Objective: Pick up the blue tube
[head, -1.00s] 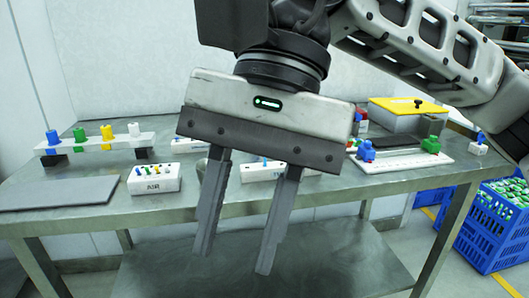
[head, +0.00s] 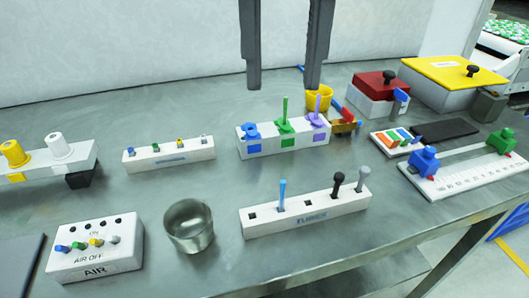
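The blue tube (head: 282,196) stands upright in a hole of the white rack marked TUBES (head: 306,212), at the middle of the table. A black tube (head: 337,186) and a grey tube (head: 362,180) stand in the same rack to its right. An empty square hole lies to its left. My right gripper (head: 283,86) hangs at the top of the picture with its two fingers apart and nothing between them. In the picture its tips are above the blue tube, clear of it. My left gripper is not in view.
A white block with coloured caps (head: 283,141) and upright stems is behind the rack. A metal cup (head: 189,226) and the AIR box (head: 97,248) are to the left. A slide scale (head: 466,176), a red-lidded box (head: 380,92) and a yellow-lidded box (head: 452,83) are right.

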